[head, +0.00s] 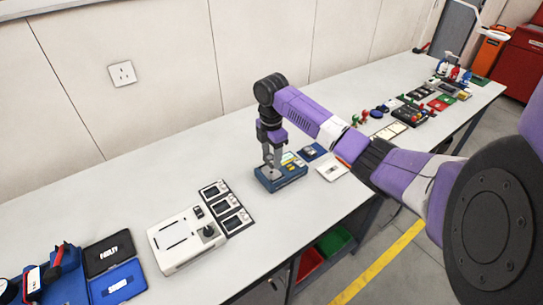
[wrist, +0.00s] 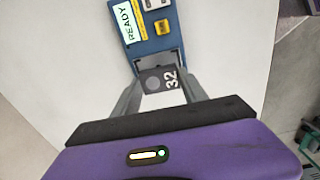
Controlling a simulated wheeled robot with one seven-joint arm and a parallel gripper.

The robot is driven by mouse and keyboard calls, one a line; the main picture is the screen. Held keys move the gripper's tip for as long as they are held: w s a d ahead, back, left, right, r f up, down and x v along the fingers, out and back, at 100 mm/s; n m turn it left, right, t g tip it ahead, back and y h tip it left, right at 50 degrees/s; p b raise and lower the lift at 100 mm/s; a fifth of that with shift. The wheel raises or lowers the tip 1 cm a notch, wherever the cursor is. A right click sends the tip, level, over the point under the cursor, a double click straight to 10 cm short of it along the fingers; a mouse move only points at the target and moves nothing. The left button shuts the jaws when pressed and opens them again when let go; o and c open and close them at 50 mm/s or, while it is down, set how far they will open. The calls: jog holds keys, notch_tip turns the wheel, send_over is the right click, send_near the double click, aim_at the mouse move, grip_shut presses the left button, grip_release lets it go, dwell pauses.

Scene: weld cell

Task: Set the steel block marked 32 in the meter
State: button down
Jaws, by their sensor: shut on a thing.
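The meter (head: 290,181) is a blue box on the bench, below my gripper in the head view. In the wrist view the meter (wrist: 160,44) shows a READY display, a yellow button and a recess at its near end. My gripper (wrist: 163,95) is shut on the steel block marked 32 (wrist: 155,82), a dark grey block with a round spot and white digits. The block is at the meter's near-end recess; I cannot tell whether it is seated or just above. In the head view my gripper (head: 270,172) points down at the meter's left part, and the block is too small to make out.
A white machine (head: 186,241) and a black panel of small displays (head: 227,207) stand to the left. A white card (head: 332,170) lies right of the meter. Several small items crowd the far right bench.

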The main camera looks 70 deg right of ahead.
aim_at(271, 172)
jog(key=shift+w, duration=0.15)
jog(key=shift+d, duration=0.15)
notch_tip(271, 172, down, 3)
jog(key=b, duration=0.2)
jog(key=shift+b, duration=0.3)
jog(key=shift+f+b, duration=0.3)
jog(key=shift+f, duration=0.45)
jog(key=shift+f+p, duration=0.15)
jog(key=shift+p, duration=0.2)
dwell(0.7)
jog(key=c, duration=0.5)
grip_release()
